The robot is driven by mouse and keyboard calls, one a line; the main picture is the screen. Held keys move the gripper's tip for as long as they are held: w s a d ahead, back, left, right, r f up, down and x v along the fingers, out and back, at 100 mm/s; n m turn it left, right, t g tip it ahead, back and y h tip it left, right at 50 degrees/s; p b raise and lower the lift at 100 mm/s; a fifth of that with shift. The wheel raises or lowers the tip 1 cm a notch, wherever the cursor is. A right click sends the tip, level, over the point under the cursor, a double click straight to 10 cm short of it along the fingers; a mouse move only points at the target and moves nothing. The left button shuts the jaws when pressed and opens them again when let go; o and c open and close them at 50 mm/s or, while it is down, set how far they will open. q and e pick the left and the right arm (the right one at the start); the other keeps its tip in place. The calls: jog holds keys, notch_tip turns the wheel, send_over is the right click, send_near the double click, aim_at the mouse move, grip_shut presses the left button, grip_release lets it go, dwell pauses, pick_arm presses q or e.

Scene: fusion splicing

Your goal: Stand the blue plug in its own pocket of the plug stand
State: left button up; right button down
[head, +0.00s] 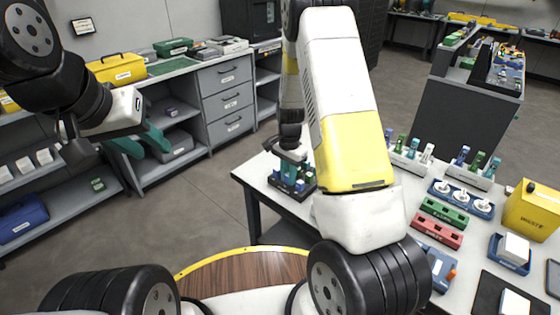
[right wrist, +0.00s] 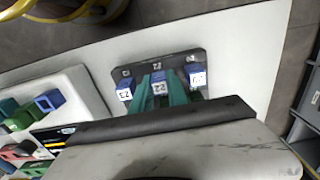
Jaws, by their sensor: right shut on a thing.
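The dark plug stand (head: 308,191) is at the table's left end; it also shows in the right wrist view (right wrist: 205,58). Three blue plugs with white labels show there: a left one (right wrist: 123,91), a right one (right wrist: 197,75), and a middle blue plug (right wrist: 160,80) between my teal fingers. My right gripper (head: 291,158) points down over the stand and is shut on the middle plug. Its fingers also show in the right wrist view (right wrist: 166,92). I cannot tell whether this plug is fully seated. My left gripper (head: 140,146) is open and empty, far left, away from the table.
On the table to the right are a green rack (head: 444,213), a red rack (head: 449,232), a blue tray with white discs (head: 461,200) and a yellow waste bin (head: 533,209). White holders (head: 408,163) with coloured plugs stand behind. Grey shelving lines the back left.

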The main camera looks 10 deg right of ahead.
jog(key=c, duration=1.2)
grip_release()
jog(key=shift+r, duration=3)
